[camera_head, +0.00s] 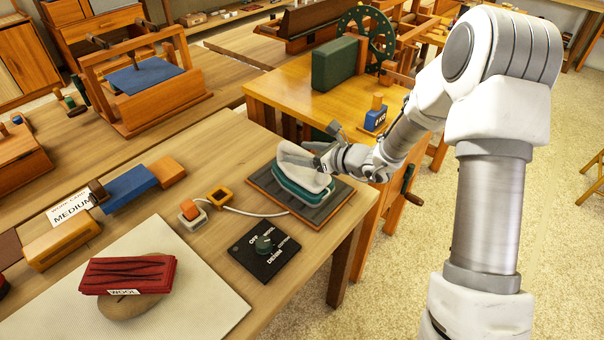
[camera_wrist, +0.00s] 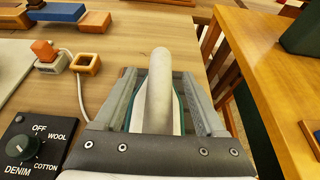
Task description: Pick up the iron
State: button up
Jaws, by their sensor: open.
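The iron (camera_head: 301,176), with a white handle and a teal body, rests on a dark ribbed pad (camera_head: 329,211) with a brown edge near the table's right end. In the wrist view the iron's pale handle (camera_wrist: 160,88) stands between the two fingers of my gripper (camera_wrist: 161,98). My gripper (camera_head: 324,160) is open around the handle, with a finger on each side. I cannot tell whether either finger touches it. The arm hides part of the iron's right end in the head view.
A dial panel (camera_head: 264,245) marked OFF, WOOL, COTTON and DENIM lies in front of the pad. A red wool cloth (camera_head: 128,275) lies on a stone at front left. A yellow bench (camera_head: 290,88) stands behind.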

grip_shut()
dwell(1.3)
jog(key=shift+r, duration=0.15)
